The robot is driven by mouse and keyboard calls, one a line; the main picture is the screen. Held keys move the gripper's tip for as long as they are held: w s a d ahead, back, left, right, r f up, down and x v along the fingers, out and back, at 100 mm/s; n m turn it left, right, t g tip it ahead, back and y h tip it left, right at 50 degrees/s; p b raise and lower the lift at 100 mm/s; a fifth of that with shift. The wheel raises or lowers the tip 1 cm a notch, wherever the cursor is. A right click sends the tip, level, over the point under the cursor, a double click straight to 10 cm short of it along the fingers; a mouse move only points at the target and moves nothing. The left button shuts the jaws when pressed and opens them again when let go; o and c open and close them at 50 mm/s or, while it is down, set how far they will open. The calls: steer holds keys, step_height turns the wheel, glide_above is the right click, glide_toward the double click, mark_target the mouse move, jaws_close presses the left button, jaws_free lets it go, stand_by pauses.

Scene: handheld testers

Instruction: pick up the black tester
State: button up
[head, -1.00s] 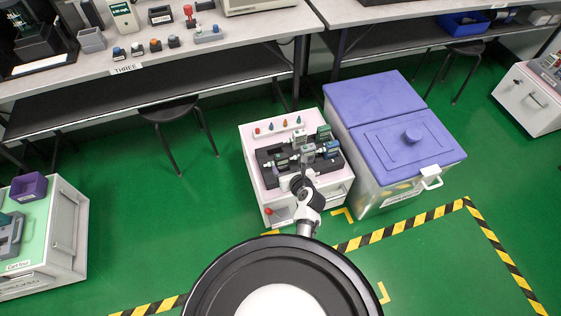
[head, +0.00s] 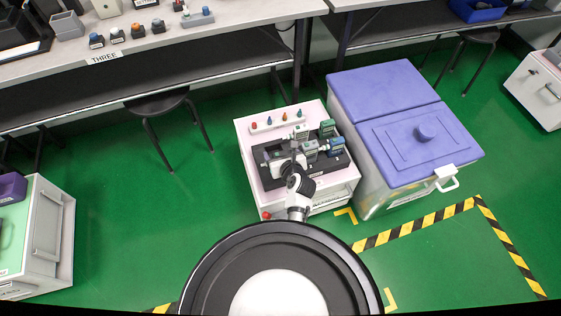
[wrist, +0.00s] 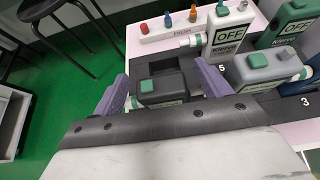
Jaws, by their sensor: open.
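The black tester (wrist: 163,90) lies in the wrist view in a dark tray (wrist: 195,127), with a green button on top and a pale label on its side. My gripper (wrist: 160,77) is open, its two purple fingers apart on the left and right of the tester. I cannot tell whether they touch it. In the head view my gripper (head: 284,166) is over the left part of the tray (head: 262,180) and hides most of the tester there.
A white strip with coloured pegs (wrist: 153,36) lies behind. The white cart (head: 247,150) stands beside a purple-lidded bin (head: 405,145).

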steer(key=shift+s+r, duration=0.1)
steer(key=shift+c, duration=1)
steer(key=c, duration=1.2)
steer(key=shift+c, duration=0.2)
